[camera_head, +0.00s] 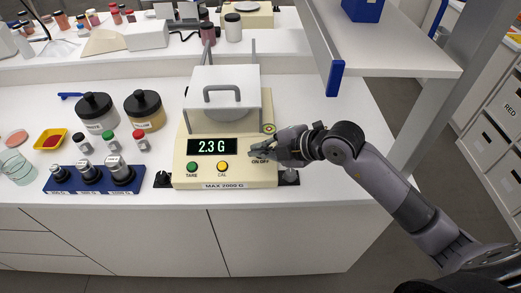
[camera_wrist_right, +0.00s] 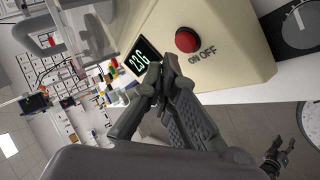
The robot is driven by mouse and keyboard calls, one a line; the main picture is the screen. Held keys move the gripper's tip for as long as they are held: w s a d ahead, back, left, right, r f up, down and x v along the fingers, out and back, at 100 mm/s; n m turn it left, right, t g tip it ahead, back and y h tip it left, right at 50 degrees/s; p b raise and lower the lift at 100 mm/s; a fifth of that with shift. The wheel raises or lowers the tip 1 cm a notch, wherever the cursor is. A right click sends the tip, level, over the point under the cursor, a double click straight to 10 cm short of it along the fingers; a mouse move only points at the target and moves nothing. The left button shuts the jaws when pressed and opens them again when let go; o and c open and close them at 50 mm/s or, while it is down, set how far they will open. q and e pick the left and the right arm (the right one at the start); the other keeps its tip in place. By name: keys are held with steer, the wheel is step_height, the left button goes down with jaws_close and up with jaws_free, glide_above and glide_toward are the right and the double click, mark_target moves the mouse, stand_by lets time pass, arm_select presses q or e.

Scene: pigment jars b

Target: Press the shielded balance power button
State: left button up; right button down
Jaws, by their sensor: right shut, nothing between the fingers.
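The cream shielded balance (camera_head: 225,182) stands on the white counter, with a white draft shield (camera_head: 222,77) and handle on top. The red power button (camera_wrist_right: 187,40), above the ON OFF label, shows uncovered in the right wrist view. In the head view my right gripper (camera_head: 256,152) covers the button. The gripper is shut and empty, its closed tips (camera_wrist_right: 158,72) over the balance's front panel between display and button. In the wrist view the tips appear apart from the button; contact with the panel cannot be told.
The green TARE button (camera_head: 192,167) and yellow CAL button (camera_head: 222,166) sit left of the gripper. A blue weight block (camera_head: 95,186), dark-lidded jars (camera_head: 95,112) and a yellow tray (camera_head: 50,139) stand further left. A shelf post with a blue end (camera_head: 334,79) rises at right.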

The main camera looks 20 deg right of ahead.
steer(key=r+p, duration=0.1)
steer(key=r, duration=0.1)
steer(key=s+r+p, duration=0.1)
steer(key=p, duration=0.1)
steer(key=s+r+p, duration=0.1)
steer(key=r+p, duration=0.1)
steer(key=shift+a+r, duration=0.3)
stand_by(0.4)
